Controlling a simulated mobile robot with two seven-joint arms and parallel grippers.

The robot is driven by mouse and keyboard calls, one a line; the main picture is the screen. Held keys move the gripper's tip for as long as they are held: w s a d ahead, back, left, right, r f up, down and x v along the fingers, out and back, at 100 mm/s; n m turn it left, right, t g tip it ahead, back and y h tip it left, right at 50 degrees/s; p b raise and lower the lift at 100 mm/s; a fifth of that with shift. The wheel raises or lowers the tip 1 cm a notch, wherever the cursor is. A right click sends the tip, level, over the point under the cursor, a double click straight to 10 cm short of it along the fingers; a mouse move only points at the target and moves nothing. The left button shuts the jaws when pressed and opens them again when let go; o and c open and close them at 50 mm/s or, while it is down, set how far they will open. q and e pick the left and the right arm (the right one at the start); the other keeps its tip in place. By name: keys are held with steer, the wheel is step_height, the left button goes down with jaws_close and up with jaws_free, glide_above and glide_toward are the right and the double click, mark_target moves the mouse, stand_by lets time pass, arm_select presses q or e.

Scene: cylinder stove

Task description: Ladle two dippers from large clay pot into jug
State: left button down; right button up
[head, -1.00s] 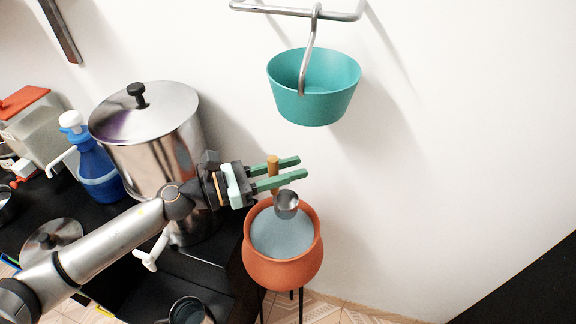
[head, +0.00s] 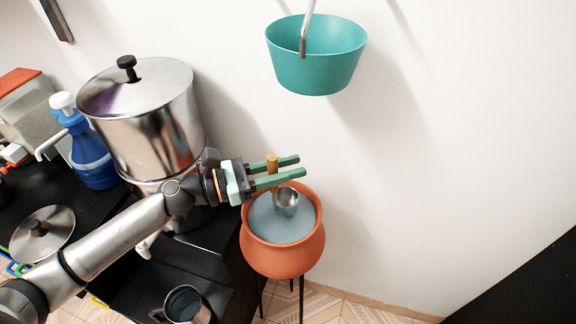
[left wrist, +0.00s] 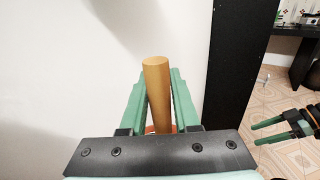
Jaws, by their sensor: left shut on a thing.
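My left gripper (head: 300,166) is shut on the yellow-brown handle of the dipper (head: 287,202). The handle (left wrist: 157,90) stands between its green fingers in the left wrist view. The dipper's small metal cup hangs over the mouth of the large orange clay pot (head: 283,260), in front of grey-blue contents. I cannot tell whether the cup touches them. A metal jug (head: 187,306) with a handle stands at the bottom of the head view, left of the pot. My right gripper (left wrist: 262,131) shows at the right of the left wrist view, fingers apart and empty.
A large lidded steel pot (head: 150,125) stands close behind my left arm. A blue bottle (head: 92,160) and a loose lid (head: 42,235) are on the black counter. A teal bucket (head: 315,70) hangs above the clay pot. The space right of the clay pot is clear.

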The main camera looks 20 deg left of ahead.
mark_target(288, 189)
arm_select(q)
step_height(288, 189, down, 6)
steer(key=b, duration=0.5)
steer(key=shift+r, duration=0.15)
steer(key=shift+f+b, duration=0.25)
steer(key=shift+b, duration=0.1)
steer(key=shift+f, duration=0.25)
arm_select(e)
steer(key=shift+y, duration=0.3)
steer(key=f, duration=0.1)
steer(key=w+a+f, duration=0.1)
steer(key=f, duration=0.1)
steer(key=a+f, duration=0.1)
steer(key=shift+w+a+f, duration=0.1)
steer(key=shift+w+f, duration=0.1)
steer(key=shift+f, duration=0.15)
steer(key=shift+s+f, duration=0.1)
steer(key=shift+f, duration=0.05)
arm_select(q)
steer(key=shift+r, duration=0.1)
